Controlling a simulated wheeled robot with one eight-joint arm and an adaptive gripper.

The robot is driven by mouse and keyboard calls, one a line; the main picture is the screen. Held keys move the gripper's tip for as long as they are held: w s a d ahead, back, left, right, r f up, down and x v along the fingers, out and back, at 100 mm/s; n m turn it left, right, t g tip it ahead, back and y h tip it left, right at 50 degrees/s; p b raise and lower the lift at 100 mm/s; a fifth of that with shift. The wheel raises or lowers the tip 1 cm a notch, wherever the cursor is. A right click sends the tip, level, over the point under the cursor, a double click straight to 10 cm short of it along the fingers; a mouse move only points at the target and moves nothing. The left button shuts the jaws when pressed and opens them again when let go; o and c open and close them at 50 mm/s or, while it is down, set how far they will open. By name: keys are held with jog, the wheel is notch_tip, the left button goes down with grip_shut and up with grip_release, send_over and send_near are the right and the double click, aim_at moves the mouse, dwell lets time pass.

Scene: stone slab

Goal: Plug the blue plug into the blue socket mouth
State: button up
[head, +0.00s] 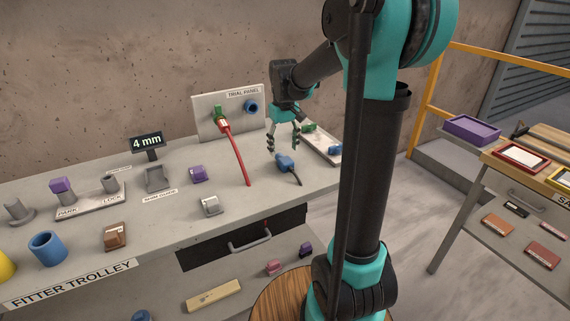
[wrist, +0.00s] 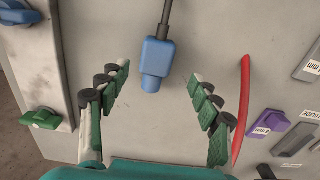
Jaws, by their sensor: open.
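The blue plug (head: 286,163) lies on the bench top, with a dark cable running from its back. The wrist view shows the plug (wrist: 156,58) ahead of the fingertips, roughly centred between them. My gripper (head: 284,143) is open and empty, above the bench just behind the plug; its spread fingers also show in the wrist view (wrist: 170,95).
A pale tray (head: 325,152) with green and blue pieces lies right of the plug. A purple block (head: 198,174) and a grey block (head: 210,206) stand to the left. The bench around the plug is mostly clear; its right edge is near.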

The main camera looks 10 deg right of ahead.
aim_at(285, 158)
jog(key=shift+w+d+f, duration=0.1)
jog(key=shift+f, duration=1.4)
jog(key=shift+w+d+f, duration=0.1)
jog(key=shift+f, duration=1.4)
jog(key=c, duration=1.3)
jog(key=shift+c, duration=0.2)
